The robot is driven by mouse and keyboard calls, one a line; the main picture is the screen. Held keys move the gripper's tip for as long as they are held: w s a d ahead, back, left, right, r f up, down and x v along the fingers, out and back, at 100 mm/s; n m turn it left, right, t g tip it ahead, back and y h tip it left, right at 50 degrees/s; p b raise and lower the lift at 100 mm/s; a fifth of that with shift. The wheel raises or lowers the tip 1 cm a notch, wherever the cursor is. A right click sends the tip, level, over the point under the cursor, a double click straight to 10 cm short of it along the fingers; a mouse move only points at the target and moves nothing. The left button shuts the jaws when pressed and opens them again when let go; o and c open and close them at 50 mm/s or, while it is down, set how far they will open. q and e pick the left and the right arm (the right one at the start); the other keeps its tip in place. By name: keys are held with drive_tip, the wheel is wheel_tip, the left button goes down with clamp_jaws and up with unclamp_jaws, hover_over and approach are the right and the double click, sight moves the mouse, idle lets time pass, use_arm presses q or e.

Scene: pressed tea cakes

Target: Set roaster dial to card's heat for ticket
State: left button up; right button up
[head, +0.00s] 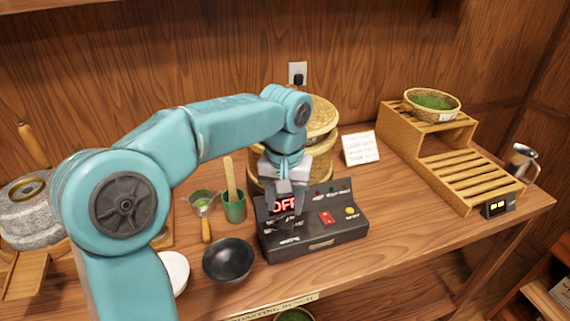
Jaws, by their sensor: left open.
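A black control box (345,236) stands on the wooden table. It has a lit red display (284,205) reading "OFF", a red switch (327,218) and a yellow knob or button (351,212). My left gripper (290,206) is open and points down over the box's left part, at the display. It covers part of the box there, and I cannot tell whether it touches a dial. A white card (360,148) with several lines of writing stands behind the box; the writing is too small to read. No separate ticket is clear to me. My right gripper is not in view.
Woven steamer baskets (322,118) stand behind my left arm. A slatted wooden rack (459,177) with a small lit display (496,207) is at the right, near a metal jug (522,160). A black bowl (228,260) and green cup (234,207) are left of the box.

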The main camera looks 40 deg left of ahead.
sight(285, 224)
use_arm(q)
wheel_tip(285, 224, up, 11)
drive_tip(key=p, duration=0.2)
drive_tip(key=shift+f, duration=0.15)
idle(0.4)
